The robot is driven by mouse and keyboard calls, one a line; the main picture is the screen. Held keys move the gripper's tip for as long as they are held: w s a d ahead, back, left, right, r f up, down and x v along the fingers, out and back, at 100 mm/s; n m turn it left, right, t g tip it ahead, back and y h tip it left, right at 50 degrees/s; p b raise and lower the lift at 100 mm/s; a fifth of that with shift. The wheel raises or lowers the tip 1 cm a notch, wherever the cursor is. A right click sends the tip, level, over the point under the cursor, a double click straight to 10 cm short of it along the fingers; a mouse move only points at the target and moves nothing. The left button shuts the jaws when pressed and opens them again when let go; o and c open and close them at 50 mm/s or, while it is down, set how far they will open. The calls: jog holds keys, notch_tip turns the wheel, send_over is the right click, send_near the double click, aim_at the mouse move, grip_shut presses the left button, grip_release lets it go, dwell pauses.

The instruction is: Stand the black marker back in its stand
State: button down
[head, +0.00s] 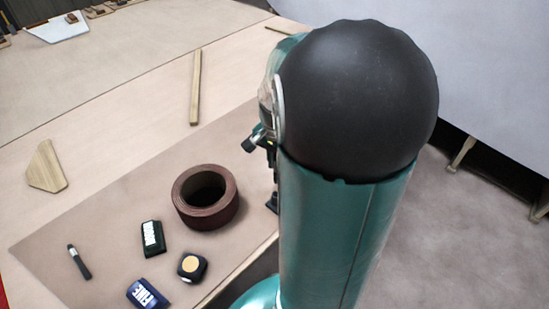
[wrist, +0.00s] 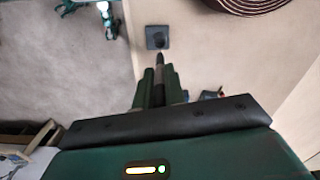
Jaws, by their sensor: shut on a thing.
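In the wrist view my gripper (wrist: 158,88) is shut on the black marker (wrist: 159,66), which sticks out beyond the fingertips. The stand (wrist: 150,42) is a small grey-blue square base with a dark round part on it, near the table edge. The marker's far end appears just short of the stand in the picture; I cannot tell the gap in height. In the head view my arm hides most of the gripper and the marker. A dark piece at the table edge beside my arm (head: 272,203) looks like the stand, partly hidden.
A brown-red tape roll (head: 206,197) lies close to the stand. A green-black block (head: 152,238), a blue block (head: 147,294), a black cube (head: 192,267) and a dark pen-like object (head: 79,262) lie on the mat. Wooden pieces (head: 195,88) lie beyond. Floor is open beyond the edge.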

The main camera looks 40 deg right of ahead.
aim_at(276, 179)
jog(key=shift+d+f, duration=0.15)
jog(key=shift+f, duration=2)
jog(key=shift+f, duration=1.95)
dwell(3.2)
jog(key=c, duration=1.4)
grip_release()
